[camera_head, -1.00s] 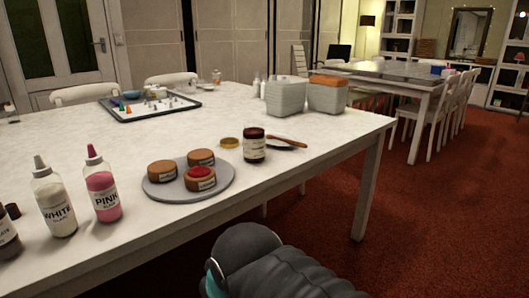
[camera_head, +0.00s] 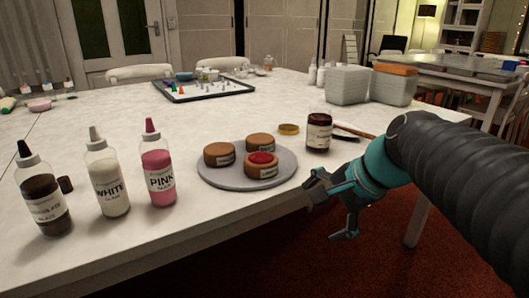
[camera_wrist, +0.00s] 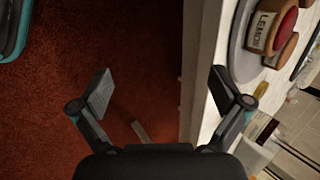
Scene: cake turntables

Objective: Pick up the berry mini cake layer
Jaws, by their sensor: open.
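Three brown mini cake layers stand on a round grey turntable (camera_head: 216,182) on the white table: a left one (camera_head: 219,154), a back one (camera_head: 260,143) and a front one with a red top (camera_head: 262,165). In the wrist view the red-topped layer (camera_wrist: 262,30) has a label reading LEMON, and another layer (camera_wrist: 282,52) is beside it. I cannot read a berry label on any layer. My gripper (camera_head: 331,210) is open and empty, off the table's front edge, right of and lower than the turntable. Both fingers show in the wrist view (camera_wrist: 160,90), with red floor between them.
Brown, white and pink glaze bottles (camera_head: 159,165) stand left of the turntable. A dark jar (camera_head: 319,132), its lid (camera_head: 289,129) and a brush-like tool (camera_head: 352,132) lie behind and right. The table edge (camera_head: 225,226) is beside my gripper.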

